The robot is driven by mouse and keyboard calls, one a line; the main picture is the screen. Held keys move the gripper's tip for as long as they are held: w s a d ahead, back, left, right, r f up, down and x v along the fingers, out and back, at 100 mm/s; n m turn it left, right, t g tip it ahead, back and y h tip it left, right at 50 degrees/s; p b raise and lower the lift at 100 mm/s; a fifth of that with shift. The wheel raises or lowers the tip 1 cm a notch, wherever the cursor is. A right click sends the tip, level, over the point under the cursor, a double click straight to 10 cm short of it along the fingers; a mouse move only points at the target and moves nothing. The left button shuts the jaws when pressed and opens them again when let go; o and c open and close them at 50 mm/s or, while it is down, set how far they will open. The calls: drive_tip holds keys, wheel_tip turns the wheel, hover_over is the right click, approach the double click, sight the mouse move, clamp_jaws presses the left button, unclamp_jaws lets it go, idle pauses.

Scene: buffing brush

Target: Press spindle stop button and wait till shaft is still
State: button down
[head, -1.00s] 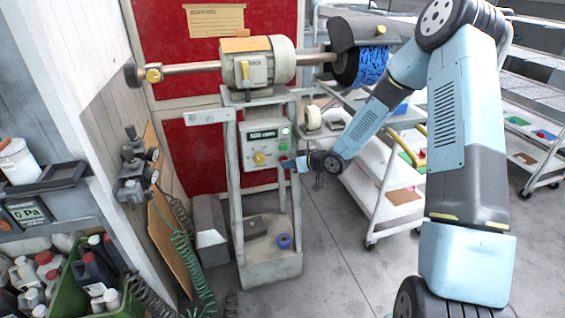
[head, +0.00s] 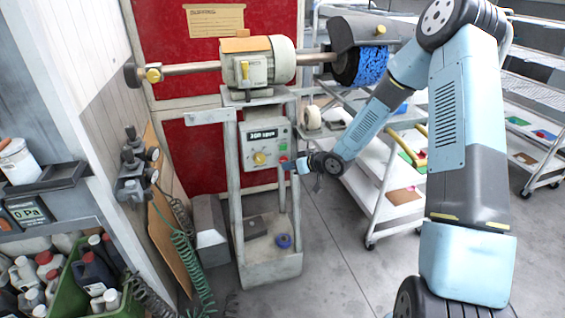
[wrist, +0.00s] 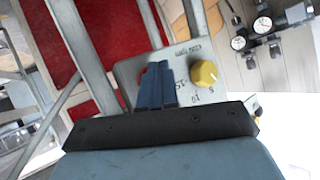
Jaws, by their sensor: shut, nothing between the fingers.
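The control panel (head: 268,170) hangs on the grinder's grey stand, with a lit display (head: 262,135), a yellow knob (head: 259,158) and a green button (head: 283,147). The red stop button (head: 283,159) sits low on its right edge. My gripper (head: 287,165) is shut and empty, its tips at the red button. In the wrist view my blue fingers (wrist: 158,84) partly cover the red button (wrist: 143,72); I cannot tell whether they touch it. The shaft (head: 192,68) runs through the motor (head: 262,65) to the blue brush (head: 372,66). The display seems to read about 300 rpm.
A white cart (head: 385,200) stands close right of the stand, behind my arm. Hoses (head: 188,260) and a green crate of bottles (head: 130,300) are at the left. Gauges (wrist: 262,24) are on the wall.

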drive_tip(key=shift+s+d, duration=0.1)
drive_tip(key=shift+s, duration=0.15)
drive_tip(key=shift+s, duration=0.1)
drive_tip(key=shift+s+d, duration=0.25)
drive_tip(key=shift+s, duration=0.5)
drive_tip(key=shift+s+d, duration=0.2)
drive_tip(key=shift+s, duration=0.6)
drive_tip(key=shift+s+d, duration=0.25)
drive_tip(key=shift+s, duration=0.5)
